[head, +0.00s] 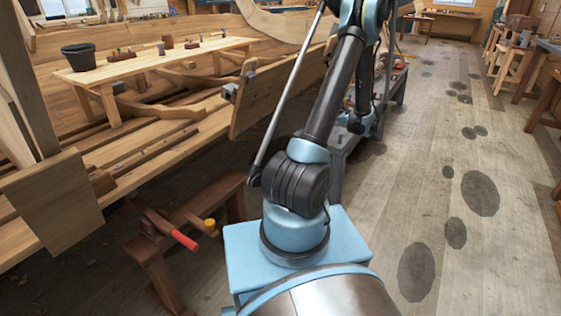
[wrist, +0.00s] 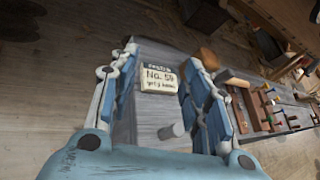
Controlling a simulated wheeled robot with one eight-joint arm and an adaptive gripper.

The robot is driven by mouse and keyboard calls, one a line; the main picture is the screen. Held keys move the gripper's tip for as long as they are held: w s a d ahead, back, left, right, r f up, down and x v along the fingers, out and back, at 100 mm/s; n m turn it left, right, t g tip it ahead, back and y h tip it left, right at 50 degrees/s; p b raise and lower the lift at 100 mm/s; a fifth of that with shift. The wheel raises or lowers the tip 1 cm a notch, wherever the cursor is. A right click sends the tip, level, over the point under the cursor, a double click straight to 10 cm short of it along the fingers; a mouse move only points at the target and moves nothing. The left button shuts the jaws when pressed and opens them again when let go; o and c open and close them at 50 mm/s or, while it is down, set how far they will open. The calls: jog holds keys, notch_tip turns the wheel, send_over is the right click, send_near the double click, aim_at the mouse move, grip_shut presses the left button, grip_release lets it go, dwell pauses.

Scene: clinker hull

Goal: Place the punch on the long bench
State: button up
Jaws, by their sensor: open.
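My gripper (wrist: 160,58) is open in the wrist view, with its two blue fingers apart and nothing held between them. A short grey cylinder (wrist: 172,131), which may be the punch, shows between the fingers near their base. It is against a long grey bench (wrist: 152,108), and I cannot tell whether it stands free. A pale card reading "No. 59" (wrist: 160,78) lies on the bench between the fingers. In the head view my arm hides much of the grey bench (head: 338,165), and my gripper is not visible.
Tools and a wooden rack (wrist: 262,105) lie farther along the grey bench, beside a brown block (wrist: 207,58). A wooden table (head: 145,68) with a dark bucket (head: 78,57) stands at left. A low sawhorse with a red-handled tool (head: 184,240) is near my base.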

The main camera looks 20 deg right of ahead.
jog(key=s+a+r+n+g, duration=0.25)
jog(key=a+r+n, duration=0.5)
jog(key=a, duration=0.75)
jog(key=s+a+r+n+g, duration=0.25)
jog(key=s+a+r, duration=0.2)
jog(key=a, duration=0.25)
jog(key=s+a+r+n+g, duration=0.1)
jog(key=s+a+r+n, duration=0.2)
jog(key=s+a, duration=0.4)
jog(key=s+a+n+g+h, duration=0.1)
jog(key=s+a+n, duration=0.35)
jog(key=s, duration=0.35)
jog(key=s+a+n+g+h, duration=0.1)
jog(key=s+a+n+g, duration=0.1)
jog(key=s+a+n, duration=0.4)
jog(key=s+f+n+h, duration=0.1)
jog(key=s+f+n, duration=0.1)
jog(key=s, duration=0.5)
jog(key=s+f+n+g+h, duration=0.1)
jog(key=s+f+n, duration=0.1)
jog(key=s, duration=0.6)
jog(key=shift+s+d+f+n, duration=0.3)
jog(key=shift+d+f+n, duration=0.1)
jog(key=shift+f, duration=0.45)
